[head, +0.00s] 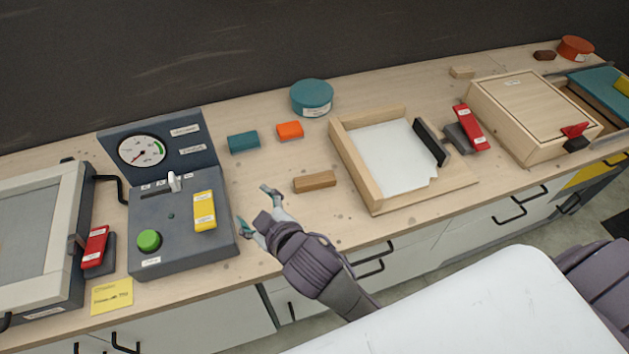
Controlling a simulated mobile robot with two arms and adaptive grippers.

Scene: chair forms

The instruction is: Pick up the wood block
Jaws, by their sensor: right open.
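A brown wood block (314,182) lies flat on the light wood counter, near the middle of the head view. Its near long side faces the front edge, and a pale label shows on it. My right gripper (253,207) is open and empty, with its two fingers spread apart. It is left of the wood block and a little nearer the front edge, apart from it. My left gripper is not in view.
A teal block (243,142), an orange block (290,131) and a round teal tin (312,98) stand behind. A control box with gauge (165,235) is left of the gripper. A wooden frame tray (365,180) is right of the block. Bare counter surrounds the block.

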